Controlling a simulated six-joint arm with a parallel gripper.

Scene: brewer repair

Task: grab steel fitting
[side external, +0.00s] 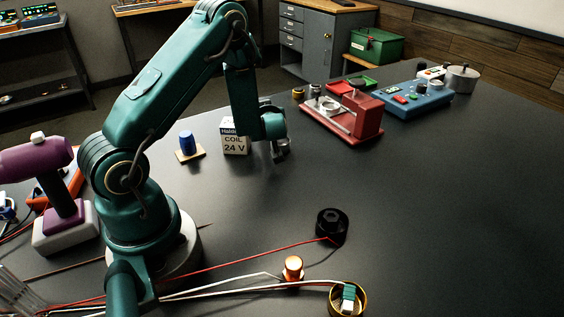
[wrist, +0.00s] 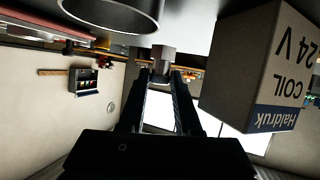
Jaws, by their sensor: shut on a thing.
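The steel fitting (side external: 283,145) is a small grey metal piece, low over the dark table just right of the white coil box. In the wrist view the fitting (wrist: 163,57) sits at the tips of my two dark fingers. My gripper (side external: 277,151) points down at the table there and is shut on the fitting. In the wrist view the gripper (wrist: 162,76) shows its fingers on either side of the fitting's lower end. I cannot tell whether the fitting still touches the table.
The coil box (side external: 235,140) stands close left of my gripper. A red fixture (side external: 352,120) and a blue panel (side external: 410,103) lie to the right. A black knob (side external: 332,225) and wires lie in front. The right table is clear.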

